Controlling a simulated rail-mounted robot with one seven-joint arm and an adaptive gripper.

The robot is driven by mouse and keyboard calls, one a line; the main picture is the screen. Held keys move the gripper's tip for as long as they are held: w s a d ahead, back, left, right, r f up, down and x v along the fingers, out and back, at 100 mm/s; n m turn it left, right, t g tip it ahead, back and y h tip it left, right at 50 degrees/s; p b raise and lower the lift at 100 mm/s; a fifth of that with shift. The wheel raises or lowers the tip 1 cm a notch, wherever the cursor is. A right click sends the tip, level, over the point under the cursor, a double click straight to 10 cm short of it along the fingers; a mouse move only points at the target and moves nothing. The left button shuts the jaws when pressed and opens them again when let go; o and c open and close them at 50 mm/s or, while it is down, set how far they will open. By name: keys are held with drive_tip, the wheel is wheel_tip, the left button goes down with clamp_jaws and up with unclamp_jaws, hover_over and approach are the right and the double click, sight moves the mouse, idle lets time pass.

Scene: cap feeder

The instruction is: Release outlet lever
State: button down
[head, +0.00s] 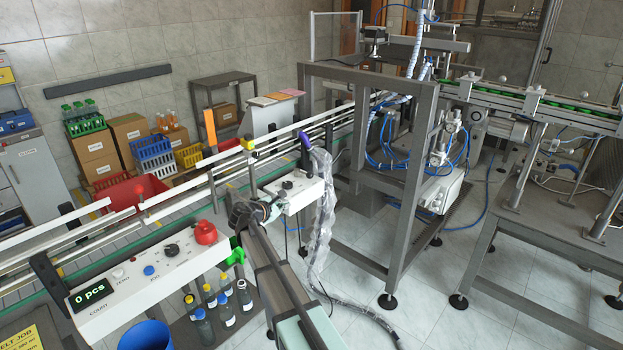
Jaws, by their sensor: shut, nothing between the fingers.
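My gripper (270,209) is small and partly hidden at the end of my arm, in the middle of the head view. It is shut and empty, close to the front left corner of a small white control box (300,194). No lever is labelled as the outlet lever. A purple handle-like piece (305,140) stands above and behind that box, apart from my gripper. A green handle-like piece (236,255) sits below the right end of the counting panel, left of my arm. I cannot tell which one is the outlet lever.
The counting panel (130,285) with a red knob and a conveyor with rails (190,196) lie to the left. Several bottles (204,325) stand below the panel. A plastic-wrapped hose (320,215) rises right of my arm. A metal frame (408,195) stands farther right.

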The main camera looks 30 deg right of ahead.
sight(308, 176)
drive_tip(key=w+r+n, duration=0.1)
drive_tip(key=n, duration=0.1)
drive_tip(key=w+d+r+n+t+h, duration=0.1)
drive_tip(key=r+n, duration=0.1)
drive_tip(key=w+r+n, duration=0.1)
drive_tip(key=n, duration=0.2)
drive_tip(key=shift+w+d+r+h, duration=0.15)
drive_tip(key=shift+d+r+h, duration=0.15)
drive_tip(key=shift+r, duration=0.05)
drive_tip(key=shift+w+d, duration=0.1)
drive_tip(key=p+x, duration=0.2)
drive_tip(key=x, duration=0.4)
drive_tip(key=p+x, duration=0.3)
drive_tip(key=x, duration=0.3)
drive_tip(key=shift+w+d+r, duration=0.15)
drive_tip(key=shift+w+d, duration=0.05)
drive_tip(key=shift+w, duration=0.15)
drive_tip(key=shift+w+d+f, duration=0.25)
drive_tip(key=shift+d, duration=0.25)
